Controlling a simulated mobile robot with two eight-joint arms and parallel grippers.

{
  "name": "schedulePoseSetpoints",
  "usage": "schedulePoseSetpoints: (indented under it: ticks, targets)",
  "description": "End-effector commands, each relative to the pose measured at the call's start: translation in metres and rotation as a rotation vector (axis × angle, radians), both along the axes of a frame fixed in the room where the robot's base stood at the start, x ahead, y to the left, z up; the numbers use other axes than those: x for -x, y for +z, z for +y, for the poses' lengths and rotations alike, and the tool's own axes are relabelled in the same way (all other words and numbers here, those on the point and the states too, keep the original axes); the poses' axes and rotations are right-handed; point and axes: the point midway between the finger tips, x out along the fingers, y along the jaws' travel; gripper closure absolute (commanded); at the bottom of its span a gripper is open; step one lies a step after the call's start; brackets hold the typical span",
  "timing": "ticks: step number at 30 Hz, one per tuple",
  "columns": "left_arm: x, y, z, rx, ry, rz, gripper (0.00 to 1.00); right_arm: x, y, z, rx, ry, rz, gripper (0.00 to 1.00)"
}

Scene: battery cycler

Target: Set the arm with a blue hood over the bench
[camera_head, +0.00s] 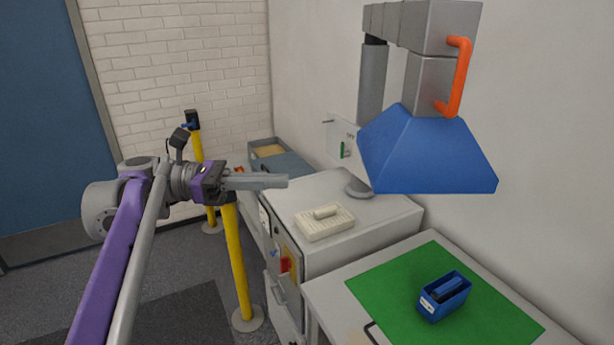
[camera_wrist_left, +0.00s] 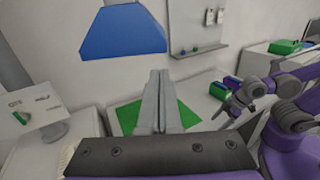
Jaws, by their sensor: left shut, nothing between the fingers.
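The blue hood (camera_head: 425,150) hangs at the end of a grey jointed duct arm (camera_head: 418,45) with an orange handle (camera_head: 459,75). In the head view it is at the upper right, mouth down, in front of the white wall. It also shows in the left wrist view (camera_wrist_left: 122,33). The bench (camera_head: 325,290) is at the lower right, with a green mat (camera_head: 385,285) on it. My left gripper (camera_head: 286,181) is shut and empty, left of the hood and apart from it.
A blue box (camera_head: 444,296) stands on the mat. A grey cabinet (camera_head: 390,217) with a cream handset-like block (camera_head: 324,223) and a small monitor (camera_head: 341,142) stands beside the bench. A yellow post (camera_head: 237,265) stands under my left forearm.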

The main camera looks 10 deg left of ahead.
Motion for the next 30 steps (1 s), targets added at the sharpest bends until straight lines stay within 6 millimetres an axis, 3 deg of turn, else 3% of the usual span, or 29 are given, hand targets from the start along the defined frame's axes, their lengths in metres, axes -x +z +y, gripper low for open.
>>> schedulePoseSetpoints:
  ticks: [12, 18, 24, 30]
  targets:
    - [-0.011, 0.0, -0.084, 0.001, -0.004, 0.0, 1.0, 0.004, -0.01, 0.0, 0.0, 0.0, 0.007, 0.0]
    - [-0.016, 0.0, -0.116, 0.001, -0.002, -0.001, 1.0, 0.005, -0.013, 0.0, 0.0, 0.0, 0.009, 0.0]
    - [-0.019, 0.001, -0.13, 0.001, 0.001, -0.001, 1.0, 0.005, -0.014, 0.0, 0.0, 0.0, 0.01, 0.0]
    - [-0.02, 0.001, -0.132, 0.0, 0.002, -0.001, 1.0, 0.005, -0.014, 0.0, 0.0, 0.0, 0.01, 0.0]
